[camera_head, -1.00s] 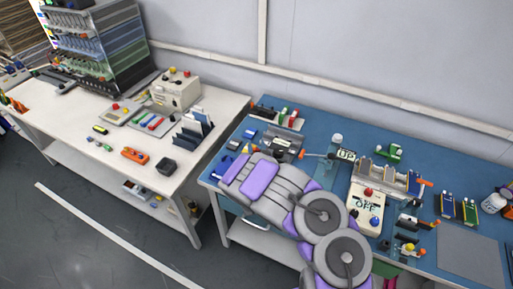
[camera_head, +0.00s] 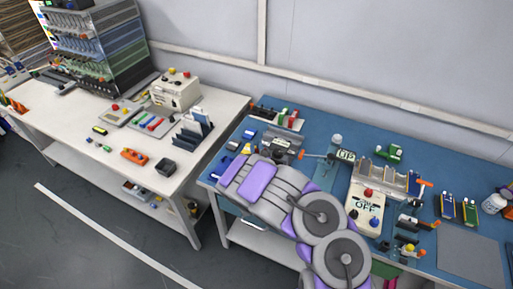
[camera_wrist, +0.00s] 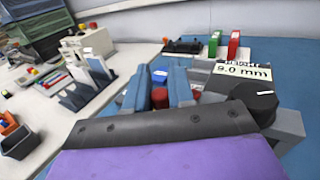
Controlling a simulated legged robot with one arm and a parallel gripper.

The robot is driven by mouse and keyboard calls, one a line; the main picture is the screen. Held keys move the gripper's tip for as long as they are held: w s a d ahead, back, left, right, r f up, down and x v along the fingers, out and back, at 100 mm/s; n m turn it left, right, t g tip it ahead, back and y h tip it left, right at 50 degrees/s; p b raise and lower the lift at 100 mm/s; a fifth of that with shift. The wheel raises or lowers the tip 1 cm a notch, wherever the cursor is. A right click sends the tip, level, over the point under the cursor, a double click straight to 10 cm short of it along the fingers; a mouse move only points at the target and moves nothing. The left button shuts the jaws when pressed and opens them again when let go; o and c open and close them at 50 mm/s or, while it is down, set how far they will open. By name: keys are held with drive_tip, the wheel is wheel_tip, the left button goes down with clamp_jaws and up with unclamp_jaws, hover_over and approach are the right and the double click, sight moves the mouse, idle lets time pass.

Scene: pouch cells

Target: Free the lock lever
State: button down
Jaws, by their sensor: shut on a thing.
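My gripper (camera_wrist: 158,92) shows in the wrist view as two blue-grey fingers beyond the dark, purple-edged hand. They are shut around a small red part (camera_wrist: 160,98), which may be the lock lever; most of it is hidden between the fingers. Just right of the fingers is a grey fixture (camera_wrist: 288,124) with a black round part (camera_wrist: 252,92) and a label (camera_wrist: 243,71) reading 9.0 mm. In the head view, my purple and grey hand (camera_head: 258,182) reaches over the front left of the blue bench. Its fingertips are hidden there, close to the dark grey fixture (camera_head: 281,146).
An orange-tipped rod (camera_head: 303,154) lies right of the fixture. A box marked OFF (camera_head: 366,208) with red and blue knobs stands further right. Red and green blocks (camera_wrist: 233,45) stand behind the fingers. A white table (camera_head: 100,175) with small parts is at left, across a gap.

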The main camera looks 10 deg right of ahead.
drive_tip(key=w+m+g+h+b, duration=0.1)
drive_tip(key=m+g+h+b, duration=0.1)
drive_tip(key=m+g+h, duration=0.2)
drive_tip(key=w+m+g+h+b, duration=0.1)
drive_tip(key=m+g+h+b, duration=0.1)
drive_tip(key=m+g+h, duration=0.2)
drive_tip(key=w+d+m+g+h+b, duration=0.1)
drive_tip(key=m+g+h+b, duration=0.1)
drive_tip(key=m+g+h, duration=0.2)
drive_tip(key=shift+w+d+f+m+h, duration=0.15)
drive_tip(key=shift+m+h, duration=0.1)
drive_tip(key=shift+h, duration=0.55)
drive_tip(key=shift+w+a+m+h, duration=0.15)
drive_tip(key=shift+m+h, duration=0.1)
drive_tip(key=shift+h, duration=0.55)
drive_tip(key=shift+d+g, duration=0.15)
drive_tip(key=shift+g, duration=0.25)
drive_tip(key=shift+w+r+m+g, duration=0.1)
drive_tip(key=shift+r+m+g, duration=0.2)
drive_tip(key=shift+m, duration=0.1)
drive_tip(key=c, duration=1.1)
unclamp_jaws()
drive_tip(key=shift+f, duration=0.15)
drive_tip(key=shift+o, duration=0.2)
